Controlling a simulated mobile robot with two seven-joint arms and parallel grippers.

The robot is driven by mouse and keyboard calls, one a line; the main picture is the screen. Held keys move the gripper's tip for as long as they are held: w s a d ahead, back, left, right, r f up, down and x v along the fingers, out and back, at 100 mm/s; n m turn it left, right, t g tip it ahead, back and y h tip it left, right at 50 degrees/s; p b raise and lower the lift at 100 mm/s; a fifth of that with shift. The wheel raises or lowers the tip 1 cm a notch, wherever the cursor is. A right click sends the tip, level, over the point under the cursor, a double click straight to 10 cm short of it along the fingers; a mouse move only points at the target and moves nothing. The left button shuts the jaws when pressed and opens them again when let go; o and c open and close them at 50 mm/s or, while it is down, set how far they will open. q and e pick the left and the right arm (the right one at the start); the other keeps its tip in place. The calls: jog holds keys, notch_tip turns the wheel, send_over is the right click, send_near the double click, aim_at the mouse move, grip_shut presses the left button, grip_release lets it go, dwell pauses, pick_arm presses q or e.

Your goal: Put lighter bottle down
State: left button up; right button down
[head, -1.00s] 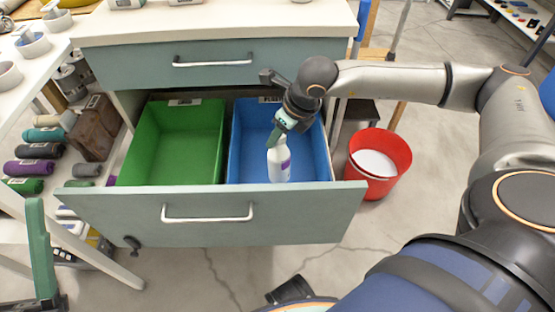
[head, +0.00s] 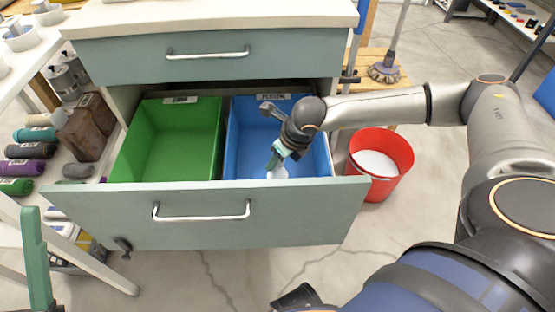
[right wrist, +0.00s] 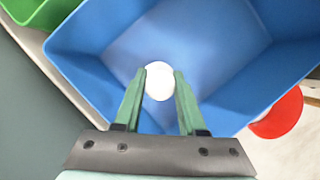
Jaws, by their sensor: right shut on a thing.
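The white bottle (head: 279,172) is in the right part of the blue bin (head: 244,140) in the open drawer. Its lower part is hidden behind the drawer front in the head view. My right gripper (head: 275,160) is shut on the bottle from above, inside the bin. In the right wrist view the bottle's round white top (right wrist: 159,81) sits between the two green fingertips, with the blue bin floor beyond it. I cannot tell whether the bottle touches the floor. One green finger of my left gripper (head: 36,262) shows at the lower left, away from the drawer.
An empty green bin (head: 168,145) stands left of the blue one. The drawer front (head: 290,212) stands out towards me, with a closed drawer (head: 120,60) above. A red bucket (head: 398,150) is on the floor to the right. Rolls and cans fill the shelf at left.

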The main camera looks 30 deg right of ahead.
jog(key=shift+c, duration=2.4)
grip_release()
pick_arm(q)
jog(key=shift+f, duration=0.1)
pick_arm(e)
jog(key=shift+r, duration=0.2)
pick_arm(q)
jog(key=shift+s+a+r+p, duration=0.1)
jog(key=shift+r+p, duration=0.8)
jog(key=shift+r, duration=0.15)
jog(key=shift+a+r+p, duration=0.1)
jog(key=shift+r+p, duration=0.8)
jog(key=shift+r, duration=0.1)
pick_arm(e)
jog(key=v, duration=1.1)
jog(key=shift+s+r, duration=0.3)
